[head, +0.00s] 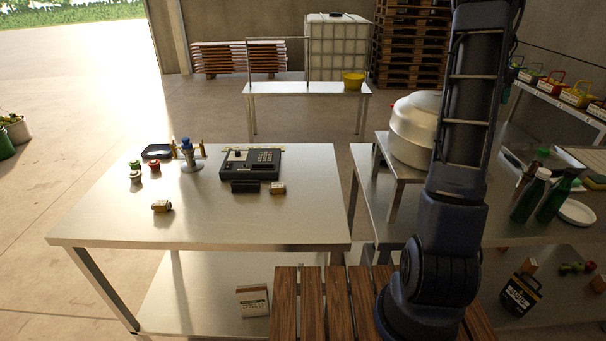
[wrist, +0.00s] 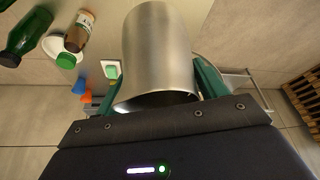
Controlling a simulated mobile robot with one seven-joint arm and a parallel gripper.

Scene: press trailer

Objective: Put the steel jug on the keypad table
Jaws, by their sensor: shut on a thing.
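The steel jug (wrist: 158,40) is a plain metal cylinder, close up in the wrist view. My gripper (wrist: 157,84) is shut on it, with a green finger on each side. In the head view my arm rises out of the top of the picture, so jug and gripper are hidden there. The keypad table (head: 240,225) is the steel table at left, with a black keypad device (head: 265,160) on it.
The keypad table also holds a black tray (head: 157,151), a blue-topped item (head: 190,155), small jars (head: 135,177) and a small block (head: 161,206). Its front right is bare. The right table holds a white drum (head: 413,130) and green bottles (head: 530,195). A slatted wooden surface (head: 312,300) is in front.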

